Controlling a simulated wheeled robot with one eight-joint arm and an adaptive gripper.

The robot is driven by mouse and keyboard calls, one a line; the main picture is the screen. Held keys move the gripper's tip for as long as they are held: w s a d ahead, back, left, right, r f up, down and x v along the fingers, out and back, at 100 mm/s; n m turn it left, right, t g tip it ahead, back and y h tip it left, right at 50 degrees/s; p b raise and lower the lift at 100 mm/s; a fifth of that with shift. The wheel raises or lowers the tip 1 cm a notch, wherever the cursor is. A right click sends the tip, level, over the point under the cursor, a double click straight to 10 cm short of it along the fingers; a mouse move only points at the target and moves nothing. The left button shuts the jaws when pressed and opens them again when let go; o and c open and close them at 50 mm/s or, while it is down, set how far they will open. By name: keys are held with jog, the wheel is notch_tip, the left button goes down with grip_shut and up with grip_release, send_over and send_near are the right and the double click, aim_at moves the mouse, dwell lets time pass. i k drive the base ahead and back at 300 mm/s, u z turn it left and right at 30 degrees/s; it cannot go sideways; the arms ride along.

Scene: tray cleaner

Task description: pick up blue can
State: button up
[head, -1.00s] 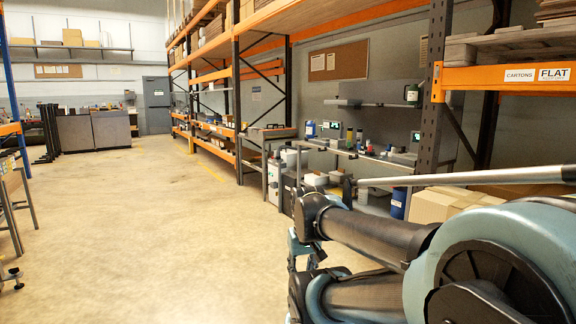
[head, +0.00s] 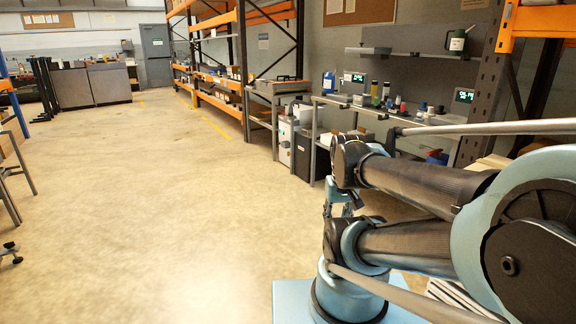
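A blue can-like container (head: 329,83) with a pale label stands upright at the left end of the grey workbench (head: 400,119), on the right side of the head view. Another blue container (head: 437,157) shows low under the bench, partly hidden by my arm. I cannot tell which of the two is the blue can. My folded arm fills the lower right. My gripper cannot be made out, and nothing is seen held. Both blue containers are well beyond my arm.
Several small bottles and jars (head: 386,92) stand along the bench. A dark green can (head: 458,41) sits on the shelf above. Orange and dark racks line the right. Wide bare floor (head: 170,200) lies left of my arm. Table legs (head: 12,190) stand at the left edge.

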aim_at(329, 80)
jog(key=z, duration=0.3)
jog(key=i, duration=3.35)
jog(key=u, duration=0.05)
